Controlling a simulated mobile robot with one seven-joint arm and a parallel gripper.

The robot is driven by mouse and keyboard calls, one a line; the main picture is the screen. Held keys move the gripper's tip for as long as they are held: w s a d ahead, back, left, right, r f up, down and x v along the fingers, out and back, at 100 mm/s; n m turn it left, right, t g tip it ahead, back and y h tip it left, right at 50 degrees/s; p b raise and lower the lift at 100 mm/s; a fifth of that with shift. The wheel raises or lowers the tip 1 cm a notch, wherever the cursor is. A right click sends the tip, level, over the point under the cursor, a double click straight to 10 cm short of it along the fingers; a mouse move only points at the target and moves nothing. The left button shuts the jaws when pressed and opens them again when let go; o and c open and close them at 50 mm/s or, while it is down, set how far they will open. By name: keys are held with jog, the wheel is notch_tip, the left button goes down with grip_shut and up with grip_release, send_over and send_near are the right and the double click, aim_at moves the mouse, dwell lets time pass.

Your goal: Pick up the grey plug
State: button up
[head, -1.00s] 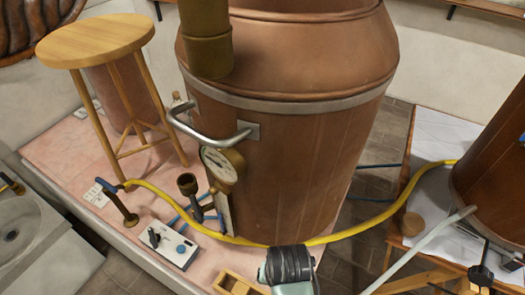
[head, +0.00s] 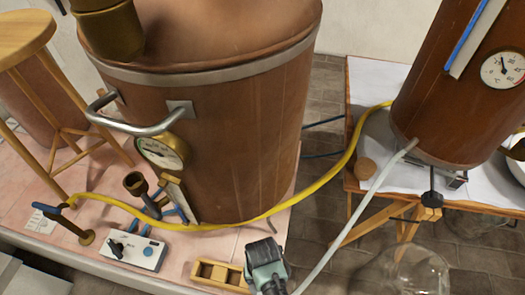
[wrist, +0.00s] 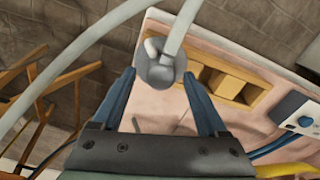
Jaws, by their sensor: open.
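A rounded grey piece (wrist: 156,68), which looks like the grey plug, shows in the wrist view with a pale grey hose (wrist: 178,28) running up from it. My gripper (wrist: 158,77) is open, with one blue finger on each side of this piece. I cannot tell whether the fingers touch it or how far beyond them it lies. In the head view the pale hose (head: 377,185) runs down from the right copper vessel (head: 440,100) towards my wrist (head: 265,262), which hides the gripper's fingertips and the plug.
A slotted wooden block (head: 205,271) lies at the pink platform's front edge, close to my wrist. A switch box (head: 137,250) is farther left. A yellow hose (head: 315,188) crosses to the right table (head: 355,90). A large copper vessel (head: 220,140) stands behind. A glass vessel (head: 420,272) is at lower right.

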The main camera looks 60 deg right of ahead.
notch_tip(320, 180, down, 2)
jog(key=shift+f, duration=0.25)
grip_shut()
dwell(0.3)
